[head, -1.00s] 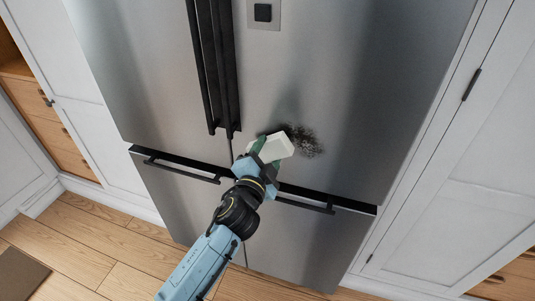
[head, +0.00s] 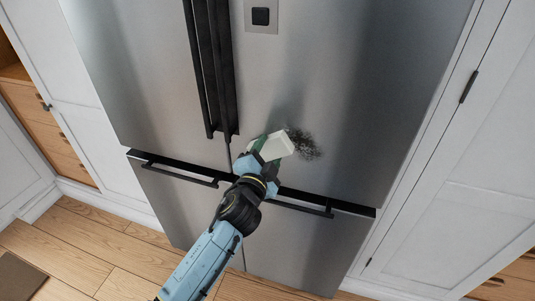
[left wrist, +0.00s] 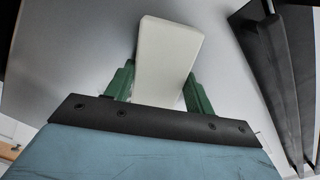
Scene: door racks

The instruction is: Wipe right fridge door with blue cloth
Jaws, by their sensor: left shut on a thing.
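The right fridge door (head: 350,90) is brushed steel with a dark, speckled smudge (head: 305,145) low on it, near the door's lower left. My left gripper (head: 266,148) is in front of this smudge and shut on an off-white block (head: 279,145), which looks like a sponge. The block is at the smudge's left edge and hides part of that area. I cannot tell whether it touches the door. In the left wrist view the block (left wrist: 168,55) stands out between green fingers. No blue cloth shows. My right gripper is not in view.
Two long black vertical handles (head: 213,75) stand out just left of the gripper. Black drawer handles (head: 300,206) jut out below it. A dispenser panel (head: 261,16) is higher up. White cabinets (head: 455,200) flank the fridge; the door surface right of the smudge is clear.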

